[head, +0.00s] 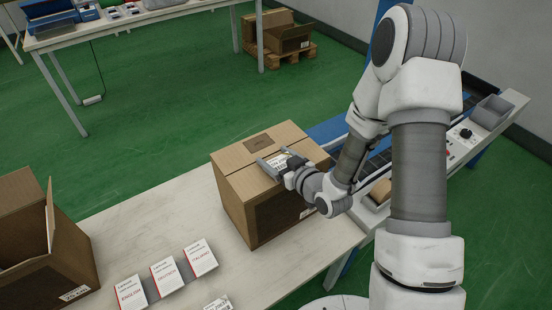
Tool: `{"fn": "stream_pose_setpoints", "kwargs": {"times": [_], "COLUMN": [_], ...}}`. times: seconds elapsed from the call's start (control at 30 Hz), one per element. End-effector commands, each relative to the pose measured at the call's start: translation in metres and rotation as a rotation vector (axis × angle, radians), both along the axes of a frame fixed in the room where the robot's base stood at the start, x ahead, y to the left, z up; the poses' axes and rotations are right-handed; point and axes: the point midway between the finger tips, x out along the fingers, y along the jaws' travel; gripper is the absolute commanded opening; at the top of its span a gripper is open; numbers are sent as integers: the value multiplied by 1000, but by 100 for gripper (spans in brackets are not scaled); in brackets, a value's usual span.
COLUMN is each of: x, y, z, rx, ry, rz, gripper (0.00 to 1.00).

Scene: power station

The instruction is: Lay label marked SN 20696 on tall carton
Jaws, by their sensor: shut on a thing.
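The tall carton (240,202) is a closed brown box standing upright on the pale table. A printed tape or mark shows on its top. My gripper (275,166) is over the right part of the carton's top, low and close to it. It is shut on a white printed label (290,157), which lies about flat at the top face. I cannot tell whether the label touches the carton, and its number is too small to read. Part of the label is hidden by the gripper.
An open carton (50,250) stands at the left of the table (150,220). Several white booklets (166,276) lie at the front, with another printed label (219,303) beside them. A conveyor (375,165) with a grey bin (492,112) is at the right.

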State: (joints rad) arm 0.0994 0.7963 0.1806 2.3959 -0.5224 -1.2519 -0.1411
Motion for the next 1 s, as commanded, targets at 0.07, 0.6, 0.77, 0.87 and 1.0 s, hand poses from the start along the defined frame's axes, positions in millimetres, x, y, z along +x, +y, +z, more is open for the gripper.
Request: {"fn": "stream_pose_setpoints", "kwargs": {"times": [0.07,0.6,0.77,0.87,1.0], "x": [-2,-4,-30,-49,-56], "y": [-1,-2,-20,-34,-38], "z": [-8,5,13,22,31], "rx": [-8,-10,-9,-8,-6], "ry": [17,26,23,20,20], "rz": [-1,-2,-5,-6,0], "gripper": [27,100,100,100,100]}}
